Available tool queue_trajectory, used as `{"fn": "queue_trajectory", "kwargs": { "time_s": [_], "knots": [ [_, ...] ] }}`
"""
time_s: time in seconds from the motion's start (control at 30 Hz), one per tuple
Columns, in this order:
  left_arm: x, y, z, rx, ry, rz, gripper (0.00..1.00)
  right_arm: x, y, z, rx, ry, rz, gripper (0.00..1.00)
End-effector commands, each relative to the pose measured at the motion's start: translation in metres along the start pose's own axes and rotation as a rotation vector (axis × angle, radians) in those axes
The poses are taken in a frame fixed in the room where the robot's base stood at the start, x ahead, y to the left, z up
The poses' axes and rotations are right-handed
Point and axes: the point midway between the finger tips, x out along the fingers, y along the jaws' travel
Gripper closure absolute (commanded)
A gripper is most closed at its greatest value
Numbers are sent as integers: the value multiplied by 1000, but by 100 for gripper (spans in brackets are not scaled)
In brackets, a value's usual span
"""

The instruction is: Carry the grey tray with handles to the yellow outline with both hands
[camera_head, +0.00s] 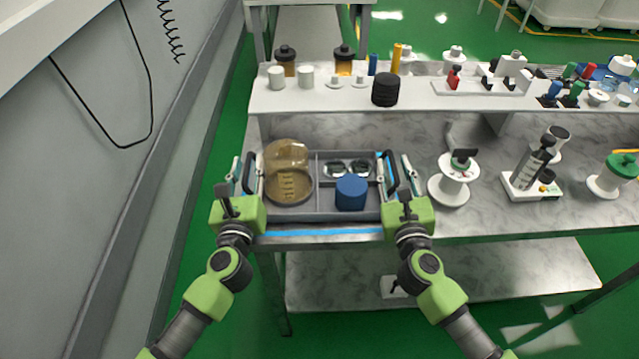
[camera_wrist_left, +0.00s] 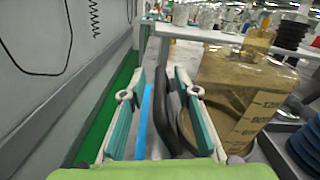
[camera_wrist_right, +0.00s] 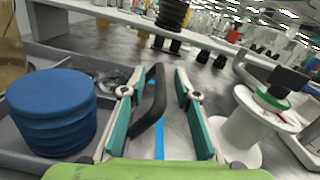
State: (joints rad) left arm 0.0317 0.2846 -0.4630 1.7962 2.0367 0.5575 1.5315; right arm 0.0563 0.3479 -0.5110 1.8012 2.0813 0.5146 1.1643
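The grey tray (camera_head: 334,212) sits on the bench over a blue outline (camera_head: 325,232). It holds an amber beaker-like vessel (camera_head: 288,175), a blue ribbed cylinder (camera_head: 351,192) and small clear dishes (camera_head: 347,168). My left gripper (camera_head: 248,176) is open; the tray's left black handle (camera_wrist_left: 172,108) stands between its fingers, nearer the right finger. My right gripper (camera_head: 400,174) is open; the right black handle (camera_wrist_right: 151,108) stands between its fingers, nearer the left finger. A yellow strip (camera_head: 625,151) shows at the far right; I cannot tell whether it is the yellow outline.
A raised white shelf (camera_head: 330,96) with bottles and jars runs behind the tray. A white spool (camera_head: 453,185), a stand with a dark cylinder (camera_head: 530,170) and a green-topped spool (camera_head: 612,176) stand to the right. A grey wall is at left.

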Motion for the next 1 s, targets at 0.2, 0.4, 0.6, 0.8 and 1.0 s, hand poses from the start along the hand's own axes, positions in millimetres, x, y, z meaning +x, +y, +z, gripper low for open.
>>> {"fn": "queue_trajectory", "kwargs": {
  "time_s": [0.2,0.4,0.6,0.8,1.0],
  "knots": [
    [7,0,0,-1,0,0,71,7,0,0,1,0,1,71],
    [7,0,0,-1,0,0,71,7,0,0,1,0,1,71],
    [7,0,0,-1,0,0,100,7,0,0,0,0,1,100],
    [7,0,0,-1,0,2,100,7,1,0,-2,0,2,100],
    [8,0,5,-1,-5,2,100,7,0,4,-3,-4,3,100]
  ]
}}
